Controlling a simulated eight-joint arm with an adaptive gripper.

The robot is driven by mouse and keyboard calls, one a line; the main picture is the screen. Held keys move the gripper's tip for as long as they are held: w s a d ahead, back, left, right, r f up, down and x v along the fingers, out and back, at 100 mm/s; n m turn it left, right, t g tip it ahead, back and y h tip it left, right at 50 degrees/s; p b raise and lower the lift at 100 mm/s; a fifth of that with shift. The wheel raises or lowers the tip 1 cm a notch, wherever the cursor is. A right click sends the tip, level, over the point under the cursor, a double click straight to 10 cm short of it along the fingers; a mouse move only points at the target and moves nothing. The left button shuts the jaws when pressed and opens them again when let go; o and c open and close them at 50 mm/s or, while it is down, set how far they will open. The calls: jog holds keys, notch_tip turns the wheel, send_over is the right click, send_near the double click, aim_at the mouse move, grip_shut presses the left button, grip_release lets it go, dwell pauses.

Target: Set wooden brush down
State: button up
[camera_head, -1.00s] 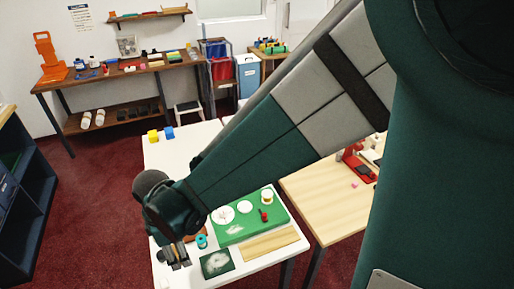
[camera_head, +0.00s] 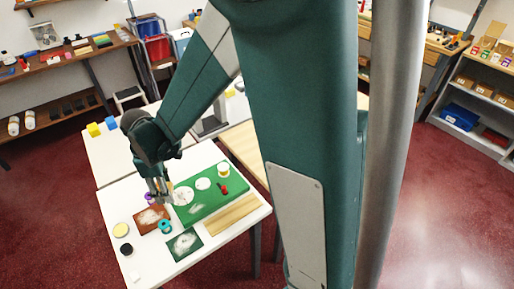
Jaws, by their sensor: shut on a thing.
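My gripper (camera_head: 161,197) points down over the white table (camera_head: 119,196), at the left edge of the green board (camera_head: 216,204). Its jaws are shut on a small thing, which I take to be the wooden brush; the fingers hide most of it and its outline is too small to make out. The gripper is close above a brown swatch (camera_head: 147,221) with a white smear. I cannot tell whether the held thing touches the table.
The green board carries white discs (camera_head: 183,194), a red item (camera_head: 223,189) and a jar (camera_head: 223,170). A teal spool (camera_head: 165,227), a dark green swatch (camera_head: 185,244), a wooden strip (camera_head: 232,215), a yellow-topped tin (camera_head: 121,229) and a black round item (camera_head: 126,249) lie nearby.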

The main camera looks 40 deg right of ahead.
jog(key=w+d+m, duration=0.1)
jog(key=w+d, duration=0.1)
jog(key=d, duration=0.1)
jog(key=w+d+m, duration=0.1)
jog(key=w+d, duration=0.1)
jog(key=d, duration=0.2)
jog(key=w+d+m, duration=0.1)
jog(key=w+d, duration=0.1)
jog(key=d, duration=0.1)
jog(key=shift+w+d+f, duration=0.15)
jog(key=shift+d+f, duration=0.2)
jog(key=shift+d, duration=0.05)
jog(key=w+d+m, duration=0.3)
jog(key=w+d, duration=0.1)
jog(key=d, duration=0.8)
jog(key=m+b, duration=0.2)
jog(key=m, duration=0.4)
send_over(260, 148)
notch_tip(260, 148, down, 3)
jog(key=shift+w+f, duration=0.1)
jog(key=shift+f, duration=0.05)
jog(key=shift+f, duration=3.15)
jog(key=shift+f+b, duration=0.1)
jog(key=shift+b, duration=0.2)
jog(key=shift+f, duration=1.75)
